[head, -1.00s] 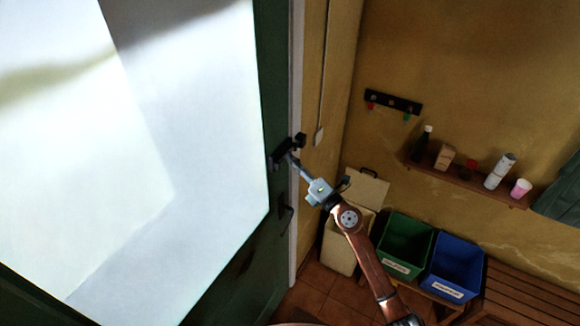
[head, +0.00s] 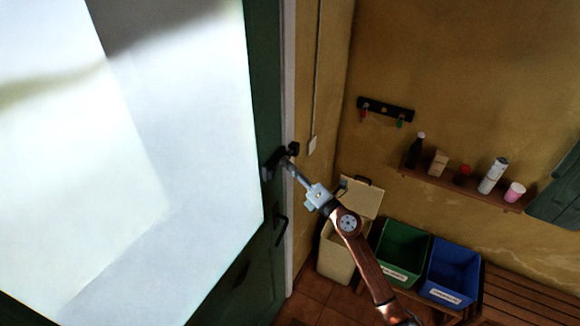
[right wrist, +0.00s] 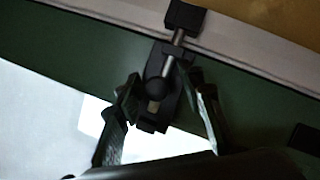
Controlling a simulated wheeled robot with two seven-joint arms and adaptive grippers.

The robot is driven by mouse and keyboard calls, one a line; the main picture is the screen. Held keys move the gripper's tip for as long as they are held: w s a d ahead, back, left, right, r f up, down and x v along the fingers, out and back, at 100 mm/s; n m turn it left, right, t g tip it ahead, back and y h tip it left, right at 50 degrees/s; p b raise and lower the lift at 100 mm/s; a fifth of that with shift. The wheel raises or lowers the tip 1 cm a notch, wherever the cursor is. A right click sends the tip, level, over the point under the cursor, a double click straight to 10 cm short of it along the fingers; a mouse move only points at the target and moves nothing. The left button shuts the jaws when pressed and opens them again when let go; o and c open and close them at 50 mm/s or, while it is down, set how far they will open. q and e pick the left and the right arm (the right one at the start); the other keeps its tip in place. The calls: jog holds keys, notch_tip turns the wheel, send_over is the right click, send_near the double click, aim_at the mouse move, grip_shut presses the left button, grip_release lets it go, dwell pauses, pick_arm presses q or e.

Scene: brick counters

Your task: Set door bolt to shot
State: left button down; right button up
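The black door bolt (head: 272,166) is mounted on the edge of the green door (head: 262,110), beside the white frame. In the right wrist view the bolt (right wrist: 153,116) has a dark round knob (right wrist: 155,88). Its grey rod (right wrist: 178,40) spans the gap to the black keeper (right wrist: 185,18) on the frame and reaches the keeper's near edge; how deep it goes in is hidden. My right gripper (right wrist: 164,82) is open, with one finger on each side of the knob and visible gaps. In the head view the right gripper (head: 287,162) is at the bolt. My left gripper is not in view.
A black door handle (head: 281,230) sits below the bolt. To the right are a cream bin (head: 338,250), a green bin (head: 402,250), a blue bin (head: 452,270), a wooden shelf (head: 460,188) with bottles and cups, and a hook rail (head: 386,109).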

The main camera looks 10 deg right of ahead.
jog(key=v, duration=1.1)
jog(key=shift+s+d, duration=0.15)
jog(key=shift+s, duration=0.2)
